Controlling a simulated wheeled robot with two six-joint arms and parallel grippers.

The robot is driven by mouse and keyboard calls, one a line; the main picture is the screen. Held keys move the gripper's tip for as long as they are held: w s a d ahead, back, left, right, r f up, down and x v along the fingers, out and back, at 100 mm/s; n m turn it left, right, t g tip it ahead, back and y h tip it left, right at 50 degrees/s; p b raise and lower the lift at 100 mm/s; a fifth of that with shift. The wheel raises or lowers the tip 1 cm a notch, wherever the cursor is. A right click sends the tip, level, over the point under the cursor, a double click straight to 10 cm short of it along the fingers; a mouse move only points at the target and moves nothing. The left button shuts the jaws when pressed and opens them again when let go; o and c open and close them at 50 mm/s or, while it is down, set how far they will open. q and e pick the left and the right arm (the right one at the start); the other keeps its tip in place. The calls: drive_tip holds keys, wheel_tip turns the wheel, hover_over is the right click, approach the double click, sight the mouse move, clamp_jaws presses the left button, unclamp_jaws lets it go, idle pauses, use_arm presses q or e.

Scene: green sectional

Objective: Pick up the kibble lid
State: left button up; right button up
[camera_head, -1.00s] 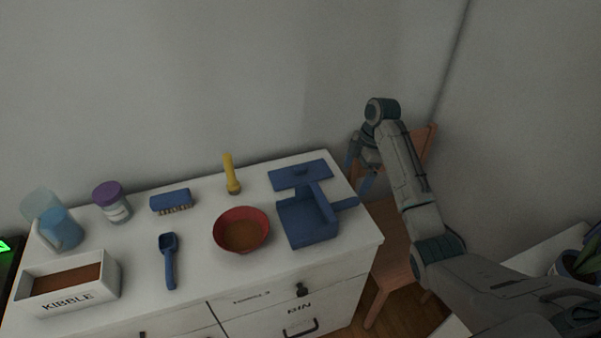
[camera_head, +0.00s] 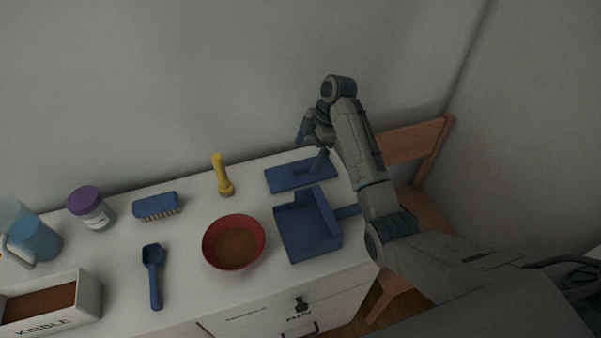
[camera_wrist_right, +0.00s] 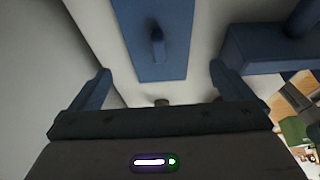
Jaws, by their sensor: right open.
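The kibble lid (camera_head: 287,179) is a flat blue rectangle lying on the white dresser top, at its back right behind the blue dustpan. In the right wrist view the lid (camera_wrist_right: 140,62) shows at the top, with a small raised handle (camera_wrist_right: 157,45) in its middle. My right gripper (camera_head: 311,148) is open and empty, above the lid near its back right side. In the wrist view its two blue fingers (camera_wrist_right: 161,80) are spread apart, with the lid ahead between them. The arm and a finger hide part of the lid's right end in the head view. My left gripper is not in view.
The blue dustpan (camera_head: 308,240) lies just in front of the lid. A red bowl (camera_head: 212,262), yellow flashlight (camera_head: 221,175), blue brush (camera_head: 156,205), blue scoop (camera_head: 154,280) and KIBBLE box (camera_head: 90,300) stand leftward. A wall is behind; a wooden chair (camera_head: 425,150) is at right.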

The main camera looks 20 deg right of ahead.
sight(301, 167)
drive_tip(key=shift+a+f, duration=0.25)
drive_tip(key=shift+f, duration=0.25)
drive_tip(key=shift+a+f, duration=0.1)
drive_tip(key=shift+f, duration=0.25)
drive_tip(key=p+x, duration=0.2)
drive_tip(key=x, duration=0.2)
drive_tip(key=shift+w+f, duration=0.1)
drive_tip(key=shift+f, duration=0.4)
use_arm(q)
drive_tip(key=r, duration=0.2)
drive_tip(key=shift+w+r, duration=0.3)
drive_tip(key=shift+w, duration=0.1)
use_arm(e)
drive_tip(key=c, duration=0.8)
